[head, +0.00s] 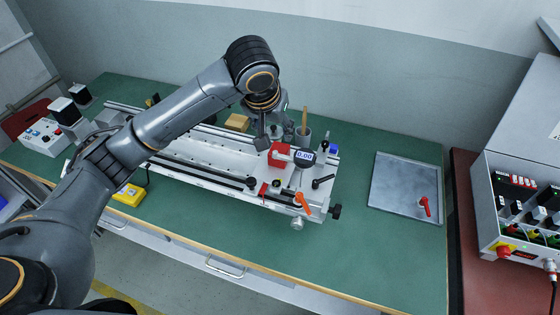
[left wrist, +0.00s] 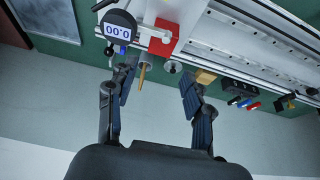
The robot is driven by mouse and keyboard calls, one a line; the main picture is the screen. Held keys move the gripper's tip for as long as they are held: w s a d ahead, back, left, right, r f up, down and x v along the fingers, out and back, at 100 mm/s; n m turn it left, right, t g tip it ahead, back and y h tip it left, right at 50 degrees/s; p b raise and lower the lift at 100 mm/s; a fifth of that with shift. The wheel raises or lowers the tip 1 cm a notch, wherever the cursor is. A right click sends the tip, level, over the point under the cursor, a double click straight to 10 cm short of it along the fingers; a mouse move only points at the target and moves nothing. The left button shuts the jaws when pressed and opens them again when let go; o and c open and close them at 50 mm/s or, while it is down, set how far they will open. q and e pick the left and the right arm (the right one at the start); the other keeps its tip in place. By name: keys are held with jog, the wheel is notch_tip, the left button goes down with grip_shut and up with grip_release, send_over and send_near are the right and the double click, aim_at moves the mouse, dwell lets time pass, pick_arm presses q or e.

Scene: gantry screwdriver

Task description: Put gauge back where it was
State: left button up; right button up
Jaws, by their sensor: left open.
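The gauge (head: 305,157) has a round dark body and a digital display reading 0.00. It is at the right end of the long pale rail fixture (head: 200,160), beside a red block (head: 279,153). In the left wrist view the gauge (left wrist: 118,27) shows at the upper left beside the red block (left wrist: 165,38). My left gripper (head: 275,127) is over the back of the fixture, behind the red block. Its fingers (left wrist: 158,85) are apart with nothing held between them, and the gauge lies outside them. My right gripper is not in view.
A cup with a wooden stick (head: 304,118) stands behind the gauge. An orange lever (head: 302,202) and black knobs are at the fixture's front right. A grey metal plate (head: 393,187) with a red-handled part (head: 426,206) lies right. Green table (head: 360,245) is clear in front.

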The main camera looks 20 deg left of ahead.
pick_arm(q)
send_over(279, 150)
jog(key=s, duration=0.2)
notch_tip(279, 150, down, 7)
jog(key=shift+f, duration=0.1)
jog(key=shift+w+f+p, duration=0.2)
jog(key=shift+f+p, duration=0.1)
jog(key=shift+f, duration=0.15)
jog(key=p+x, duration=0.1)
jog(key=x, duration=0.4)
jog(key=shift+s, duration=0.1)
grip_shut()
jog(key=shift+r, duration=0.1)
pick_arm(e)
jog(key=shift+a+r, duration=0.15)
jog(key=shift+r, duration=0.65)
